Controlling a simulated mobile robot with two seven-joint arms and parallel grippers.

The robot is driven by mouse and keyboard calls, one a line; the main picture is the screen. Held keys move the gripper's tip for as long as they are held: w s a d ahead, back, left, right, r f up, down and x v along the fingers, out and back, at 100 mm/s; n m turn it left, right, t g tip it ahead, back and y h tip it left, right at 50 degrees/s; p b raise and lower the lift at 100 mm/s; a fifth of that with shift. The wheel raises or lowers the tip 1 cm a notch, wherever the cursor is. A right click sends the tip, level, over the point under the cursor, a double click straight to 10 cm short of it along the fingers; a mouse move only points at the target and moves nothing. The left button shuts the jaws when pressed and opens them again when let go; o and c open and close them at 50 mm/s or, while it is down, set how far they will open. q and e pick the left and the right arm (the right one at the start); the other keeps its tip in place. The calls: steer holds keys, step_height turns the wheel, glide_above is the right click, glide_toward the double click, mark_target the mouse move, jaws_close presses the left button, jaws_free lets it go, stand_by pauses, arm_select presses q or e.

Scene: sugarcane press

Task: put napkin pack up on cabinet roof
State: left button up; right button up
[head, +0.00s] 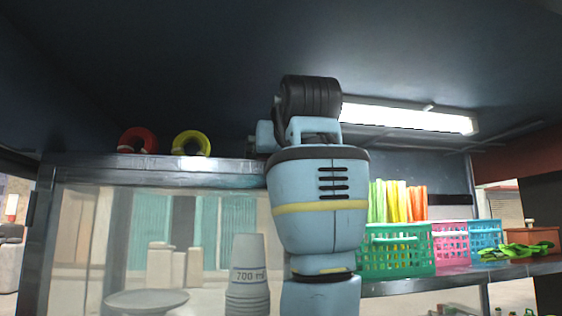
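The cabinet roof (215,174) is the metal top of the glass-fronted cabinet at the left and middle of the head view. One of my light-blue arms rises through the middle and bends back over the right end of the roof. Its upper links hide whatever lies behind them, and its gripper cannot be made out. My other gripper is out of view. No napkin pack can be seen; I cannot tell whether one is behind the arm.
A red ring (124,142) and a yellow ring (178,144) stand on the roof's left part. Stacked cups (247,275) stand below. A green basket (402,252), pink basket (451,243) and blue basket (485,236) line the right shelf. The ceiling lamp (408,117) hangs close above.

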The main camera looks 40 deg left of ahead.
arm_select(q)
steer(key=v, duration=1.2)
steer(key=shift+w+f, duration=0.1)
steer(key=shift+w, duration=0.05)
